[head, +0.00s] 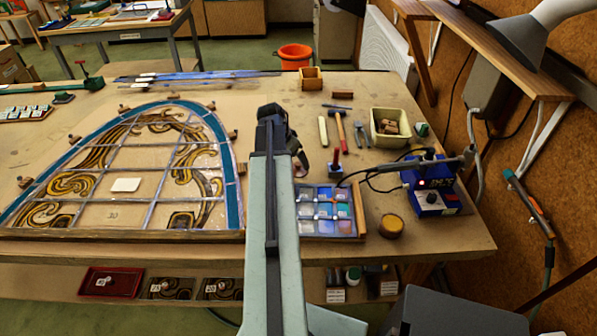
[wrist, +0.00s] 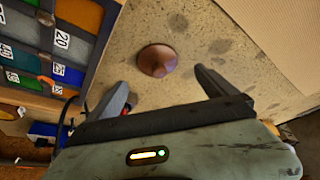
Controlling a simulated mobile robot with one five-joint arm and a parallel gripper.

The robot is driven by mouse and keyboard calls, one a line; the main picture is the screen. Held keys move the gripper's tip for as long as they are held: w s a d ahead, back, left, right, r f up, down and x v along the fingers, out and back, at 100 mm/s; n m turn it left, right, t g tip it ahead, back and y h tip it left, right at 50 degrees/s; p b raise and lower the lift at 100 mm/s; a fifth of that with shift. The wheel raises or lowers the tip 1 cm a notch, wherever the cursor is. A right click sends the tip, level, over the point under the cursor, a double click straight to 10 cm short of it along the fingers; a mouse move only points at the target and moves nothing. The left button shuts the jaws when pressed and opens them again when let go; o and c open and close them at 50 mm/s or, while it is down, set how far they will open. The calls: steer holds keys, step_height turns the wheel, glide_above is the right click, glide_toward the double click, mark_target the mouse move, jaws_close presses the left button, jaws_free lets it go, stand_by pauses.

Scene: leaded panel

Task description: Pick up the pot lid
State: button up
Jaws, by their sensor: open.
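The pot lid looks like a small brown, round, domed piece with a raised knob (wrist: 158,60). It lies on the speckled worktop in the wrist view, just beyond my fingertips and roughly centred between them. My gripper (wrist: 163,82) is open and empty, with one dark finger on each side and a gap between them and the lid.
A tray of coloured glass samples (head: 298,213) lies right of my arm. A yellow-topped tin (head: 390,226) and a blue soldering unit (head: 433,185) stand farther right. The arched leaded panel (head: 233,190) fills the left. Hand tools (head: 341,129) lie behind.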

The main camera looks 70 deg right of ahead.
mark_target(297, 163)
steer(key=shift+f, duration=0.2)
steer(key=b+x, duration=0.4)
steer(key=x, duration=0.1)
steer(key=shift+d+f+b, duration=0.15)
steer(key=shift+d+b, duration=0.05)
steer(key=shift+b, duration=0.15)
steer(key=shift+r, duration=0.2)
steer(key=c, duration=1.5)
step_height(297, 163, up, 10)
steer(key=p, duration=1.1)
steer(key=s+a+m, duration=0.1)
steer(key=a, duration=0.2)
steer(key=s+a+m+g, duration=0.1)
steer(key=a+m, duration=0.1)
steer(key=a, duration=0.2)
steer(key=s+a+r+m, duration=0.1)
steer(key=a, duration=0.2)
steer(key=shift+s+a+r+g+y+p, duration=0.1)
steer(key=shift+s+a+g+y+p, duration=0.05)
steer(key=shift+s+g+y+p, duration=0.2)
